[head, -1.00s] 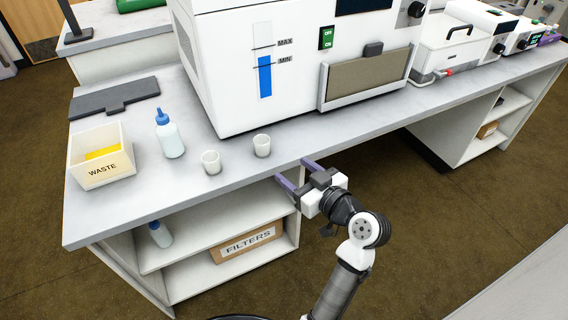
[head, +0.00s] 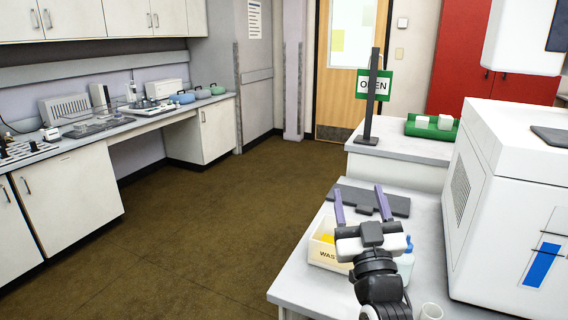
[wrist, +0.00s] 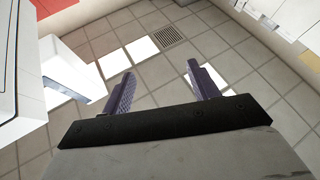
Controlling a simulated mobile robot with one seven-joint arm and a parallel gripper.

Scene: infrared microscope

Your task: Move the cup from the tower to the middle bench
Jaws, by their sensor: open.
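I cannot tell which place is the tower or the middle bench.
The waste box (head: 324,250) and a blue-capped bottle (head: 405,262) are partly hidden by my arm. The white machine (head: 510,190) stands at right. Behind are a dark flat plate (head: 400,203), an OPEN sign (head: 374,84) and a green tray (head: 425,132). The floor at left is clear.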

